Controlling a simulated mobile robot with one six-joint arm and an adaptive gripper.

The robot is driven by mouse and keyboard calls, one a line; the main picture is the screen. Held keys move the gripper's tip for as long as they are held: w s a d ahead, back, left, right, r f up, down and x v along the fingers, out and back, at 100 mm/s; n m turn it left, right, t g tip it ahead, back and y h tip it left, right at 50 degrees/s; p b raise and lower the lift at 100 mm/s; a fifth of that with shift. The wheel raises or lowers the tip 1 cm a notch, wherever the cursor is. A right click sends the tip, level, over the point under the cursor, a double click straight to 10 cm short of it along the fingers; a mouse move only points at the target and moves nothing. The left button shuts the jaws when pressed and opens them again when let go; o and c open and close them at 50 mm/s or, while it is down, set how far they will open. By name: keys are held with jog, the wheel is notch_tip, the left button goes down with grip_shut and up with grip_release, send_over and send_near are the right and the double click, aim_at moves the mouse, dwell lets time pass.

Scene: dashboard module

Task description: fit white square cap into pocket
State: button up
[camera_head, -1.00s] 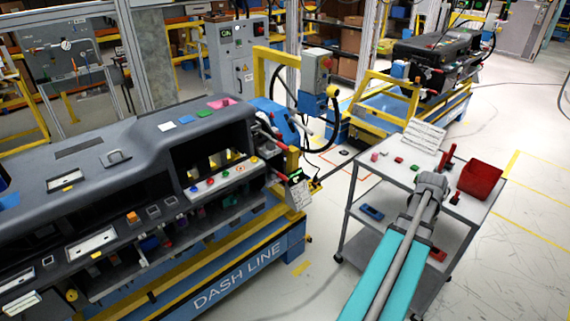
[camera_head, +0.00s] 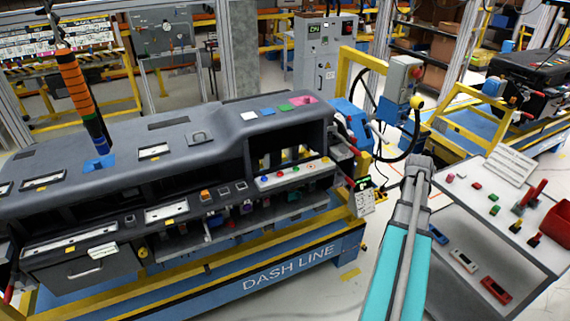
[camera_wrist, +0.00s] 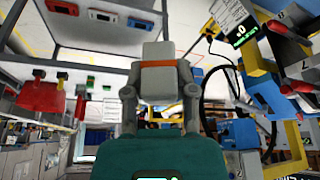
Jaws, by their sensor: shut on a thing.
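My gripper (camera_wrist: 160,62) is shut on a small pale block (camera_wrist: 157,50), which looks like the white square cap; an orange band lies just below it in the wrist view. In the head view my gripper (camera_head: 420,165) is in the gap between the dashboard and the cart, and the cap is not clear there. The dashboard module (camera_head: 215,122) stands at left and centre. A white square patch (camera_head: 249,116) lies on its top, in a row with blue, green and pink ones. I cannot tell which recess is the pocket.
The grey cart (camera_head: 465,215) at right holds small blocks, a red bin (camera_head: 556,224) and a white sheet (camera_head: 508,165). A yellow post (camera_head: 347,75) and a control box (camera_head: 404,72) with a hanging cable stand behind the gripper. Floor shows between dashboard and cart.

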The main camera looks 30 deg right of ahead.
aim_at(223, 189)
jog(key=w+a+r+n+t+p, duration=0.1)
jog(key=w+a+n, duration=0.3)
jog(key=w+a, duration=0.8)
jog(key=w+a+r+n+y, duration=0.1)
jog(key=w+a+n, duration=0.1)
jog(key=w+a, duration=0.5)
jog(key=w+a+r+n+t+y+p, duration=0.1)
jog(key=w+a+n, duration=0.1)
jog(key=w+a, duration=0.5)
jog(key=w+a+n+p, duration=0.1)
jog(key=w+a+n, duration=0.1)
jog(key=w+a, duration=0.5)
jog(key=shift+a+r+t+y, duration=0.15)
jog(key=shift+a+r+y, duration=0.05)
jog(key=shift+a, duration=1.25)
jog(key=shift+a+r+t+y, duration=0.15)
jog(key=shift+a+r+y, duration=0.05)
jog(key=shift+a, duration=1.2)
jog(key=w+a+n, duration=0.1)
jog(key=w+a, duration=0.1)
jog(key=a, duration=0.7)
jog(key=w+a+r+n+y+p, duration=0.1)
jog(key=w+a+n, duration=0.1)
jog(key=a, duration=0.7)
jog(key=shift+n+p, duration=0.3)
jog(key=shift+f+b, duration=2.85)
jog(key=shift+b, duration=0.05)
jog(key=shift+f+b, duration=0.85)
